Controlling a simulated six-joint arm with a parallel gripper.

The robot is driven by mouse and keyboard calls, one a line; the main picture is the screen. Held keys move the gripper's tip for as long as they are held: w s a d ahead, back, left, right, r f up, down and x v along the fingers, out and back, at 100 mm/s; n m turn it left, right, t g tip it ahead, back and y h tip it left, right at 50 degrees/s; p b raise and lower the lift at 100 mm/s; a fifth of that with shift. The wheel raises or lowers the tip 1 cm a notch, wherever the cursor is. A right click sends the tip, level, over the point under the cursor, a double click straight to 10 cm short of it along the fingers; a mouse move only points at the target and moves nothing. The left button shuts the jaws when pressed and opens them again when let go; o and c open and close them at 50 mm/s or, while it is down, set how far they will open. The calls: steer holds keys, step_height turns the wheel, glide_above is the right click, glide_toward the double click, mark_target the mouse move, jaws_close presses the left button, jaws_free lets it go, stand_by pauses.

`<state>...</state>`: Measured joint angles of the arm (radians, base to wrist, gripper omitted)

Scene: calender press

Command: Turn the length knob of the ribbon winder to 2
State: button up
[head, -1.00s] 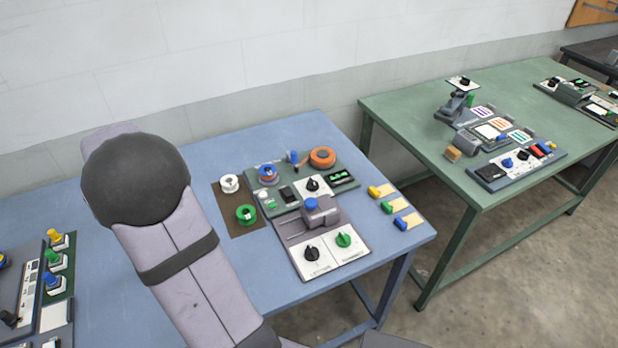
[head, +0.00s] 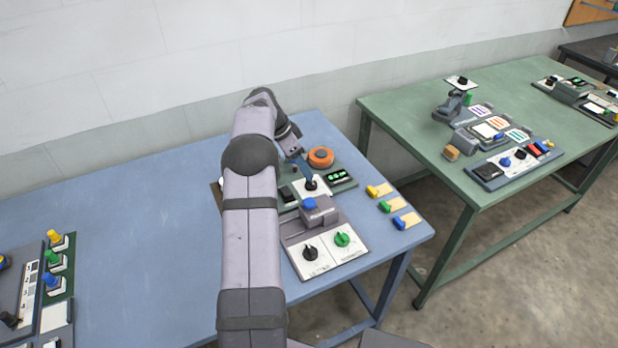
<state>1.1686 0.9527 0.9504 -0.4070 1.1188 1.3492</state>
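The green panel (head: 340,166) on the blue table, with an orange spool (head: 320,157) at its back, looks like the ribbon winder. A black knob (head: 311,183) on a white plate at its front may be the length knob; its label and setting are too small to read. My gripper (head: 299,174) is over this panel, just left of and above that knob. It is small and dark here, so I cannot tell whether its fingers are open or whether they touch the knob. My arm hides the panel's left part and the spools there.
In front is a grey unit with a blue knob (head: 308,203), a black knob (head: 310,253) and a green knob (head: 342,240). Yellow, green and blue pieces lie at the right edge. A green table (head: 400,110) with other devices stands to the right.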

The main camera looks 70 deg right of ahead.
mark_target(309, 184)
steer(key=shift+p+x, duration=1.4)
steer(key=shift+x, duration=2.15)
steer(key=c, duration=1)
